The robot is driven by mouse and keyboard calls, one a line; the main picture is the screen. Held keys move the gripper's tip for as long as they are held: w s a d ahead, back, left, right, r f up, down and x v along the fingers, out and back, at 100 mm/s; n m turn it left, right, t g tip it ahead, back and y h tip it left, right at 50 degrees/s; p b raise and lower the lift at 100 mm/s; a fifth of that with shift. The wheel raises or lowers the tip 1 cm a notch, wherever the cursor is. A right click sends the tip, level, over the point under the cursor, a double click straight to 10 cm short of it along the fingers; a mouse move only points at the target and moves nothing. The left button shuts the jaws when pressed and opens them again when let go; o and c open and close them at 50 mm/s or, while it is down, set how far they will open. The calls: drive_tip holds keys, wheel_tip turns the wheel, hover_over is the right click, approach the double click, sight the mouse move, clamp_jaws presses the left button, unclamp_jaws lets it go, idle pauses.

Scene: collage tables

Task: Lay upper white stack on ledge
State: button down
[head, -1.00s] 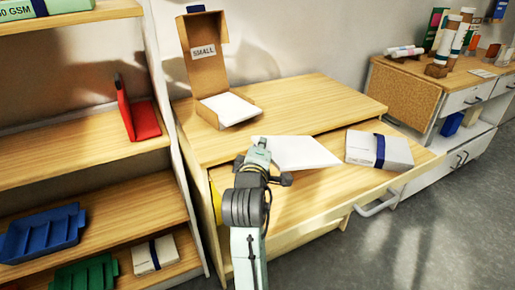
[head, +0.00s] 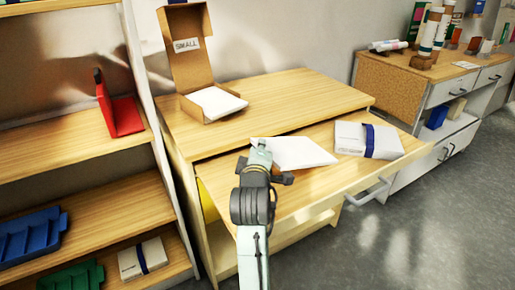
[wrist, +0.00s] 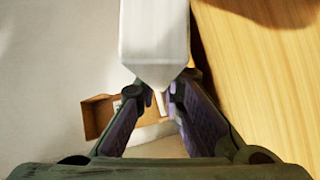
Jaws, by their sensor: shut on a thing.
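A white paper stack (head: 298,153) is held at its left end by my gripper (head: 262,150), over the pulled-out lower wooden ledge (head: 300,192). Whether it touches the ledge cannot be told. In the wrist view a white block (wrist: 155,35) stands at the fingertips of my gripper (wrist: 155,92), its near end between them. A second white stack (head: 215,102) lies in the open cardboard box (head: 186,50) marked SMALL on the upper wooden top.
A blue-banded white stack (head: 348,138) lies on the ledge to the right of the held stack. A shelf unit (head: 75,133) with a red holder (head: 126,116) stands at left. A corkboard-sided cabinet (head: 382,92) stands at right. The ledge front looks clear.

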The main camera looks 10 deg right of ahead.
drive_tip(key=shift+w+d+f+b, duration=0.15)
drive_tip(key=shift+d+f+b, duration=0.3)
drive_tip(key=shift+f, duration=0.25)
drive_tip(key=shift+w+d+f+b, duration=0.1)
drive_tip(key=shift+d+f+b, duration=0.25)
drive_tip(key=shift+f, duration=0.35)
drive_tip(key=c, duration=1.6)
unclamp_jaws()
drive_tip(key=shift+c, duration=0.2)
drive_tip(key=o, duration=0.4)
drive_tip(key=shift+f, duration=0.1)
drive_tip(key=shift+o, duration=0.2)
